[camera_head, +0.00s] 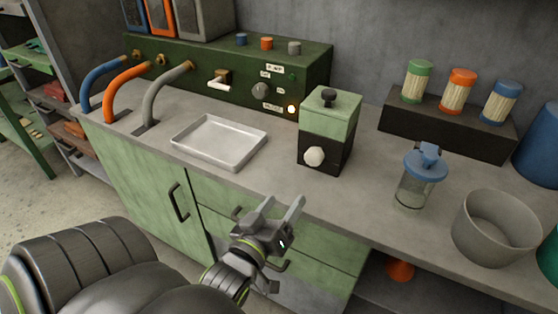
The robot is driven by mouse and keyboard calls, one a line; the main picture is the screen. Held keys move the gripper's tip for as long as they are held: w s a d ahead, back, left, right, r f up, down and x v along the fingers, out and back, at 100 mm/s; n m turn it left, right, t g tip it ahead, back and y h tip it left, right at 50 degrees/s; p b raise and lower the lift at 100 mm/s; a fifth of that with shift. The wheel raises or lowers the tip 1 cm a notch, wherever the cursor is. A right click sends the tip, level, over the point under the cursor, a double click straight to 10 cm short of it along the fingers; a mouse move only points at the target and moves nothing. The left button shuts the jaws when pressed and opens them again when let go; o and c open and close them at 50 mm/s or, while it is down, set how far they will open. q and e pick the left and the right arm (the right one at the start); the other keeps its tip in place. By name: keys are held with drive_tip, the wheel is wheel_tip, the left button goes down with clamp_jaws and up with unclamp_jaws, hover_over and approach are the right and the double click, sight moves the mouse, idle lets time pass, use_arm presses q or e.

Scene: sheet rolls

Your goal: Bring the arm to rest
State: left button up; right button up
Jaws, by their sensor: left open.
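My left gripper (282,212) is in the head camera view, on the arm that comes in from the lower left. Its two fingers are apart with nothing between them. It hangs in front of the green drawers (318,248), near the counter's front edge. My right gripper is not in view.
The counter (240,180) holds a white tray (217,139), a green and black box with a white knob (327,132), a jar with a blue lid (417,180) and a grey bucket (495,228). Three jars stand on a dark riser (445,132). Curved pipes rise at left.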

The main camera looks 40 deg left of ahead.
use_arm(q)
drive_tip(key=shift+s+d, duration=0.1)
drive_tip(key=shift+s, duration=0.25)
idle(0.3)
drive_tip(key=s+a+f+m+g+h, duration=0.1)
drive_tip(key=s+f+m+g, duration=0.3)
drive_tip(key=s+f+g, duration=0.4)
drive_tip(key=s+a+f+m+g+h, duration=0.1)
drive_tip(key=s+f+m+g, duration=0.4)
drive_tip(key=f, duration=0.6)
wheel_tip(320, 180, down, 19)
drive_tip(key=a+n+g+p, duration=0.1)
drive_tip(key=g+p, duration=0.1)
drive_tip(key=p, duration=0.3)
drive_tip(key=s+d+f+g+h+p, duration=0.1)
drive_tip(key=s+f+p, duration=0.3)
drive_tip(key=s+f, duration=0.8)
drive_tip(key=s, duration=0.3)
drive_tip(key=shift+s, duration=0.25)
